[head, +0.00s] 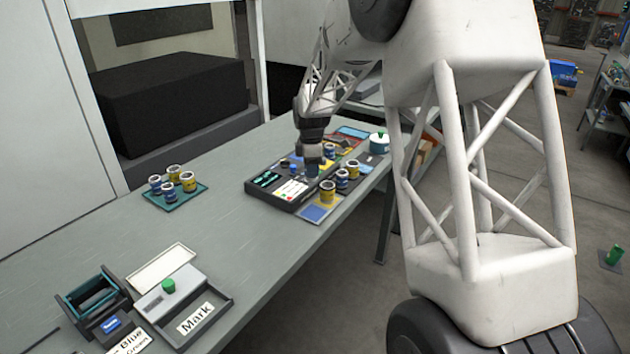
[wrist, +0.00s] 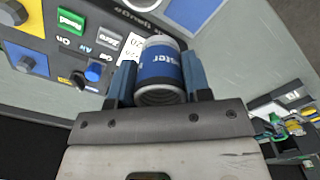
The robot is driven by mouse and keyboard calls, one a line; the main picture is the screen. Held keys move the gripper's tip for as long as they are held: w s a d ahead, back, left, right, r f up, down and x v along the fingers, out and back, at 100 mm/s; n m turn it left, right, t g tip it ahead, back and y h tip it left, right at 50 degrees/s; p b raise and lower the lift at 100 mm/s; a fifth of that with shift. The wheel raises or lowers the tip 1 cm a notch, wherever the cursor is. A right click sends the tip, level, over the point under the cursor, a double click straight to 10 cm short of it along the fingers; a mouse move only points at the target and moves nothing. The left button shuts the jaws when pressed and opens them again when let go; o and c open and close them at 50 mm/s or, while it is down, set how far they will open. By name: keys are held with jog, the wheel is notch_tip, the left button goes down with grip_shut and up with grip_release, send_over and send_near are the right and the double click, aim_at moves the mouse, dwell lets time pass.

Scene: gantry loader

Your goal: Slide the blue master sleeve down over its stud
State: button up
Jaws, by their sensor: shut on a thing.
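The blue master sleeve (wrist: 160,66), a blue and silver cylinder with white lettering partly reading "ster", is between the two fingers of my gripper (wrist: 160,80) in the wrist view. The gripper is shut on it. Its ridged near end faces the camera. In the head view my gripper (head: 312,155) is above the black gauge panel (head: 262,186) on the bench. The stud cannot be made out in either view, so I cannot tell whether the sleeve touches it.
The panel has a green button (wrist: 71,20) and a blue knob (wrist: 94,72). Yellow and blue cups stand just right of it, and several more on a green tray (head: 186,202). A grey box with a green knob (head: 168,286) is at front left. The bench between is clear.

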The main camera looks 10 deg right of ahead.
jog(key=w+r, duration=0.2)
jog(key=w, duration=2.3)
jog(key=shift+w, duration=0.4)
jog(key=shift+r, duration=0.1)
jog(key=shift+f, duration=0.25)
jog(key=shift+f, duration=3.65)
jog(key=shift+f, duration=0.2)
jog(key=o, duration=1.5)
jog(key=shift+c, duration=0.2)
jog(key=shift+r, duration=0.1)
notch_tip(320, 180, up, 9)
